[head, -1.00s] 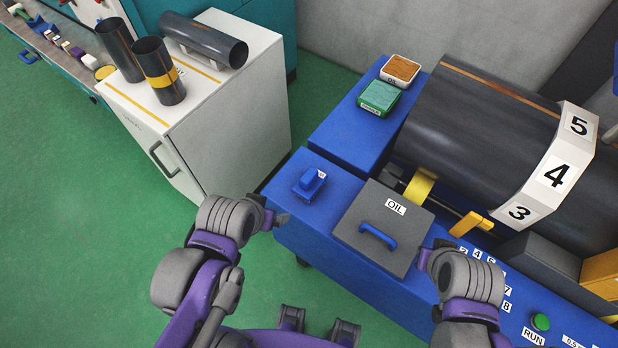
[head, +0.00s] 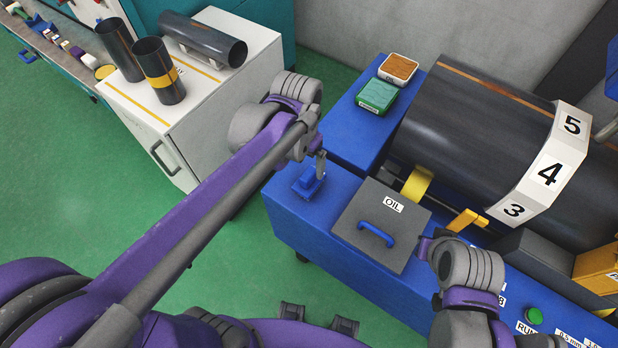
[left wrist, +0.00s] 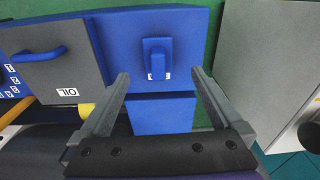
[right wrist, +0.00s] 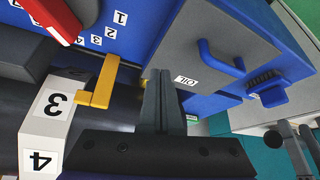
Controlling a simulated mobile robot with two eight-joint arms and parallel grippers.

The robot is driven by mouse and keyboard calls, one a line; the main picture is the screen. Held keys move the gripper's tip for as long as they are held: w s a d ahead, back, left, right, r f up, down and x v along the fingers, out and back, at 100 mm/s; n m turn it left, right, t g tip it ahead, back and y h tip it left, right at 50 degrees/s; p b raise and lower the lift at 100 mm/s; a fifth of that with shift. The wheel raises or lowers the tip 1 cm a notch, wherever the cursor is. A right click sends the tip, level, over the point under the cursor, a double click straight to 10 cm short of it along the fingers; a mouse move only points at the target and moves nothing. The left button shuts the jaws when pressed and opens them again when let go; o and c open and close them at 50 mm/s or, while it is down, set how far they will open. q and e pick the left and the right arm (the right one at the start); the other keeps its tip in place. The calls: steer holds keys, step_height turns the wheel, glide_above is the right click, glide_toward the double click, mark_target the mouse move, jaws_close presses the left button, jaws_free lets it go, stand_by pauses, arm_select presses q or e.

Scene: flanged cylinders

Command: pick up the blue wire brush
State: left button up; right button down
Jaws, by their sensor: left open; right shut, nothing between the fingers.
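The blue wire brush (head: 308,186) lies on the left end of the blue machine top, left of the grey OIL lid. It also shows in the left wrist view (left wrist: 157,56), between and beyond the fingertips, and in the right wrist view (right wrist: 266,84), with dark bristles. My left gripper (head: 319,164) is open and empty, just above the brush; its fingers (left wrist: 160,73) appear apart from it. My right gripper (right wrist: 160,74) is shut and empty near the OIL lid's right side; it is partly hidden in the head view.
The grey OIL lid (head: 381,226) with its blue handle lies right of the brush. A large dark cylinder (head: 470,130) fills the right. A white cabinet (head: 225,110) with dark pipes stands left.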

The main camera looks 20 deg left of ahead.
mark_target(309, 173)
arm_select(q)
steer(key=shift+w+d+m+g, duration=0.3)
steer(key=shift+w+d+g, duration=0.15)
steer(key=shift+w, duration=0.3)
steer(key=shift+w+d+f, duration=0.1)
steer(key=shift+f, duration=0.25)
step_height(309, 173, down, 5)
steer(key=shift+r, duration=0.2)
steer(key=shift+w+f, duration=0.1)
steer(key=shift+f, duration=2.65)
steer(key=shift+c, duration=0.2)
jaws_close()
step_height(309, 173, up, 10)
steer(key=shift+r, duration=0.1)
